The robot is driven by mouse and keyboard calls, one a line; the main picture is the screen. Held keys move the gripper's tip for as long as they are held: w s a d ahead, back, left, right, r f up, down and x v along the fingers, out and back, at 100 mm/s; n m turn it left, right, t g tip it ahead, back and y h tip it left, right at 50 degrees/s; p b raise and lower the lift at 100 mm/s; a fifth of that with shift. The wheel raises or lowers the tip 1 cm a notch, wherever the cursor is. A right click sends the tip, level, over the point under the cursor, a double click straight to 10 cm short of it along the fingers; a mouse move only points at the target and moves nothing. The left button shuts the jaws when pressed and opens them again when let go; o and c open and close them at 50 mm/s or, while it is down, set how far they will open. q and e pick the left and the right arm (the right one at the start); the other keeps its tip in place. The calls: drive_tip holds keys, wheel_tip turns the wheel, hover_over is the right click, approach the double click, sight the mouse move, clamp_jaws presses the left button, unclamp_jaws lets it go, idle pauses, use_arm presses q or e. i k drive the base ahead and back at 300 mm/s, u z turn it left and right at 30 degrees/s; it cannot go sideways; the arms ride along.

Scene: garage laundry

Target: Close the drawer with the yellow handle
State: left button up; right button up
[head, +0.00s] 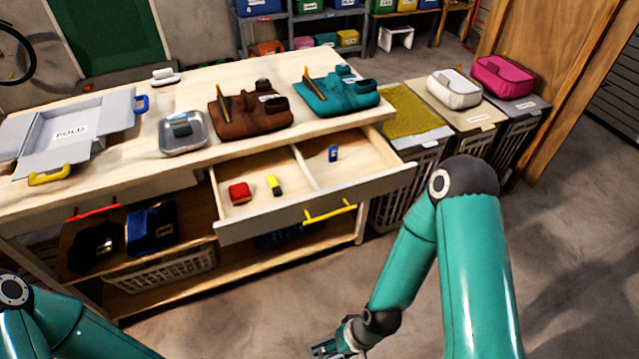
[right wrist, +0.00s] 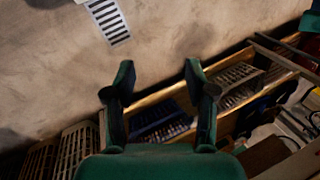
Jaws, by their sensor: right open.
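The drawer (head: 265,229) with the yellow handle (head: 330,211) is pulled out of the wooden workbench in the head view. It has two compartments. A red block (head: 239,193) and a yellow-and-black block (head: 274,186) lie in the left one, a small blue item (head: 333,153) in the right one. My right gripper (head: 326,348) is low, in front of the drawer and apart from it, at the bottom edge of the head view. Its open, empty fingers (right wrist: 158,80) show in the right wrist view. My left gripper is out of view; only part of that arm shows.
A drawer with a red handle (head: 92,211) is left of the open one. Hampers (head: 424,146) stand at right. The floor in front is clear.

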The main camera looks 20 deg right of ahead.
sight(365, 168)
drive_tip(key=u, duration=1.85)
drive_tip(key=i, duration=0.1)
drive_tip(key=z, duration=3.15)
drive_tip(key=k, duration=1.25)
drive_tip(key=u, duration=0.8)
drive_tip(key=i, duration=1)
